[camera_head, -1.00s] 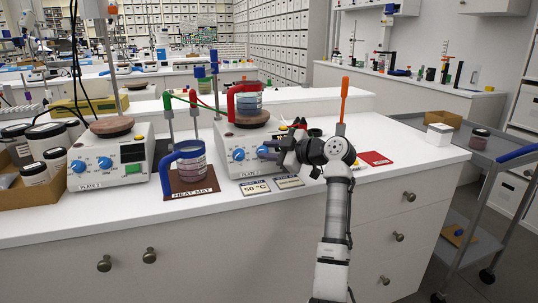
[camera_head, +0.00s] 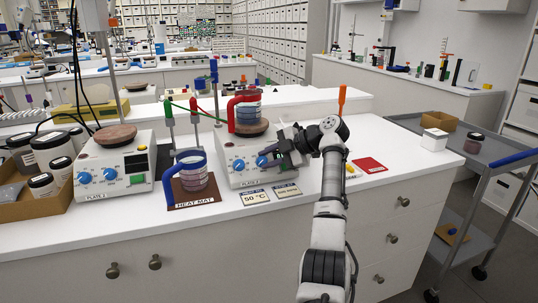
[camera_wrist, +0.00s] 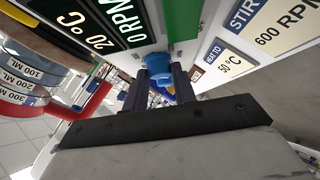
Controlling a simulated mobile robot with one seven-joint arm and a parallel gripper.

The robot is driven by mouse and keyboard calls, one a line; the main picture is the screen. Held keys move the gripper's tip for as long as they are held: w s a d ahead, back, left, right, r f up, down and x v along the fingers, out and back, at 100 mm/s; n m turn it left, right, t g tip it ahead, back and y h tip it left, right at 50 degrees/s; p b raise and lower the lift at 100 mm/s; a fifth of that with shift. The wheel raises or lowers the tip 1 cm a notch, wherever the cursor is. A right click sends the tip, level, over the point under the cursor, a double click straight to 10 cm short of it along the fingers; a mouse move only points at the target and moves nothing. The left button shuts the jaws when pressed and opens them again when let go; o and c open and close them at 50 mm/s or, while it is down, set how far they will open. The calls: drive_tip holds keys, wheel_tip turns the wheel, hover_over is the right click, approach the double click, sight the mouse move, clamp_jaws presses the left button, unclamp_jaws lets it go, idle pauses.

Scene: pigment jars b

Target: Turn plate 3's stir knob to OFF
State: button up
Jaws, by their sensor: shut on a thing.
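The hotplate (camera_head: 245,177) at the centre of the head view has two blue knobs on its front; its small label is hard to read. My gripper (camera_head: 271,160) is at the right-hand knob (camera_head: 262,161), and the left-hand knob (camera_head: 238,165) is free. In the wrist view, my gripper (camera_wrist: 161,88) has its dark fingers shut on either side of the blue knob (camera_wrist: 159,68). The fingers hide part of the knob, and I cannot read its pointer. The dark display (camera_wrist: 105,32) shows 20 °C and 0 RPM.
A red-handled beaker (camera_head: 247,108) stands on the hotplate. A blue-handled beaker (camera_head: 192,178) stands on the heat mat (camera_head: 207,197) to the left. Cards reading 50 °C (camera_head: 254,198) and 600 RPM (camera_wrist: 280,28) lie in front. Another hotplate (camera_head: 113,170) stands further left.

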idle(0.4)
drive_tip(key=o, duration=1)
drive_tip(key=v, duration=1.3)
drive_tip(key=shift+d+r+b, duration=0.15)
drive_tip(key=shift+d+b, duration=0.2)
drive_tip(key=shift+s+d, duration=0.1)
drive_tip(key=shift+s, duration=0.05)
